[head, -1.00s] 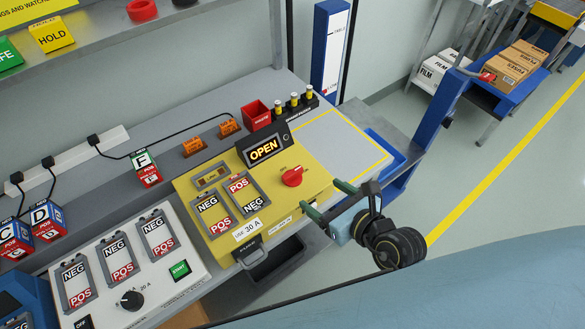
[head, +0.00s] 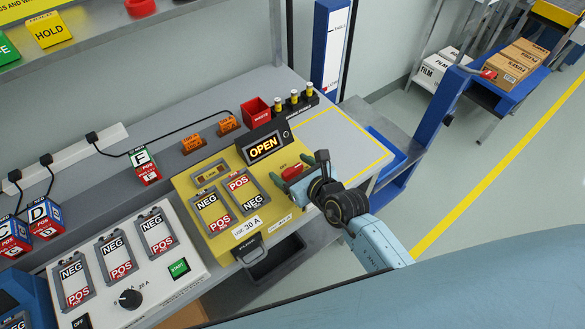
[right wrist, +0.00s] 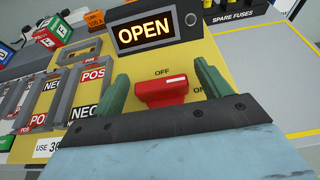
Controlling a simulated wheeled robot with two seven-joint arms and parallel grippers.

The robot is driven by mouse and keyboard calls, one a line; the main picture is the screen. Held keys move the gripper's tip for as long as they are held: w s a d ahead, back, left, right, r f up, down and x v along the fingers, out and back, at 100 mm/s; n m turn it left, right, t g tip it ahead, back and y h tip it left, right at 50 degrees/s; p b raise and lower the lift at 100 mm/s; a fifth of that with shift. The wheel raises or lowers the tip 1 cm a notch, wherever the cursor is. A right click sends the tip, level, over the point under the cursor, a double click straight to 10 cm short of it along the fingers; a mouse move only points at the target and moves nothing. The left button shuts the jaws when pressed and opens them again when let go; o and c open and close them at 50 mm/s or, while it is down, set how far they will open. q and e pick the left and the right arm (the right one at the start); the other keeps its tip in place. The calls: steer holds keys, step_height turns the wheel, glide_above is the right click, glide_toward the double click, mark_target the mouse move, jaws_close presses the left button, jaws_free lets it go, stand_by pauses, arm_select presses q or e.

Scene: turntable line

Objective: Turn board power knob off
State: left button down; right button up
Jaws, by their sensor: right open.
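The red power knob (head: 291,171) sits on the sloped face of the yellow board (head: 215,232), below a lit display (head: 264,148) reading OPEN. My right gripper (head: 293,188) is at the board's right side and partly hides the knob in the head view. In the right wrist view the knob (right wrist: 163,91) lies between the green fingertips of my open right gripper (right wrist: 160,92), with a gap on each side. The knob's bar lies roughly crosswise there, with OFF printed above it and ON at its right, partly hidden by a finger. My left gripper is out of view.
A grey control panel (head: 147,285) with a START button stands left of the board. A red bin (head: 255,110) and spare fuses (head: 294,98) stand behind it. A yellow-outlined area (head: 340,140) of the bench at the right is clear.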

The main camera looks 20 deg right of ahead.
steer(key=shift+c, duration=0.3)
steer(key=c, duration=0.9)
